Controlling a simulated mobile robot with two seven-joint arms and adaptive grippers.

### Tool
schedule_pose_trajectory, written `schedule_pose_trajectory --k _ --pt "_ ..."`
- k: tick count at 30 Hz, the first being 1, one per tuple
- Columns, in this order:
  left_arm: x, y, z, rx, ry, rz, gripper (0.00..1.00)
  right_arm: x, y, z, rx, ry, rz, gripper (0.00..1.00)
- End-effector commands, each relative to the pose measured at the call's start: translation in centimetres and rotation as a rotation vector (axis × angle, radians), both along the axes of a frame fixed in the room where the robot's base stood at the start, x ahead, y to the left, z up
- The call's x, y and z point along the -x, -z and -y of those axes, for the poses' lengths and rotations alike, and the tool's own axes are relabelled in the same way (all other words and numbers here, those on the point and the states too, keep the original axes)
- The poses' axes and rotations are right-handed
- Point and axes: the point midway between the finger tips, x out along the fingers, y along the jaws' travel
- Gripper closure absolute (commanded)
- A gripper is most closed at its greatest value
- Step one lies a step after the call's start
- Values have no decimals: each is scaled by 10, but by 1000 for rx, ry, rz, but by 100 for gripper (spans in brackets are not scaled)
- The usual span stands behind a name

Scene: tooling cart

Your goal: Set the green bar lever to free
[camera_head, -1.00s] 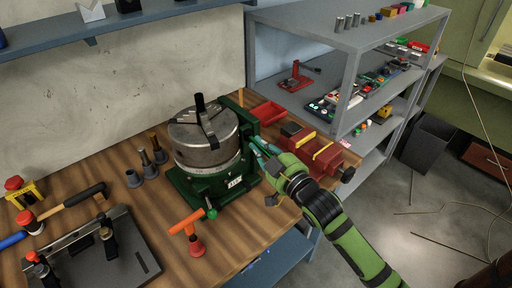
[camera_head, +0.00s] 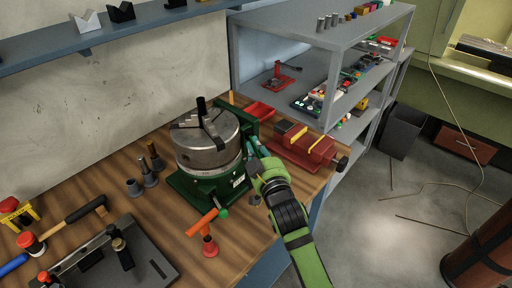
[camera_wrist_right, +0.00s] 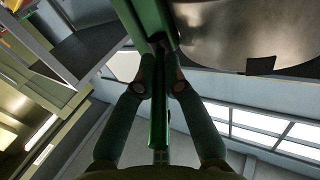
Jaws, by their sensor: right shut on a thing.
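A rotary table with a green base (camera_head: 215,195) and a steel chuck (camera_head: 207,150) on top stands on the wooden bench. The chuck also shows in the right wrist view (camera_wrist_right: 240,30). My right gripper (camera_head: 257,155) is at the right side of this fixture. In the right wrist view its two teal fingers (camera_wrist_right: 160,75) are closed around the green bar lever (camera_wrist_right: 158,115), one on each side. In the head view the fingers and arm largely hide the lever, so its setting cannot be told. My left gripper is not in view.
A red vise (camera_head: 300,150) and a red bin (camera_head: 260,111) are close behind and right of my right gripper. A grey shelf unit (camera_head: 330,85) rises behind. Open floor is at the right.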

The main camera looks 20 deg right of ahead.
Motion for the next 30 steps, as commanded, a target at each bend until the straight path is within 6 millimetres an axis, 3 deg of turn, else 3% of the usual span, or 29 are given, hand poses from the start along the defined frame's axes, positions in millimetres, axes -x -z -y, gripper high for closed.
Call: schedule_pose_trajectory --k 7,9,10,22,26,30 --pt "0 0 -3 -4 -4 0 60 0 -3 -1 -1 -2 8 100" --pt "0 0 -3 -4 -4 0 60 0 -3 -1 -1 -2 8 68" --pt "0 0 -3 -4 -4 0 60 0 -3 -1 -1 -2 8 64" --pt "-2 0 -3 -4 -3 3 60 5 -1 0 0 0 2 64" --pt "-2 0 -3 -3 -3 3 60 23 0 0 -1 -1 1 64" --pt "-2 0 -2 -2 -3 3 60 54 0 0 -1 -1 0 64"
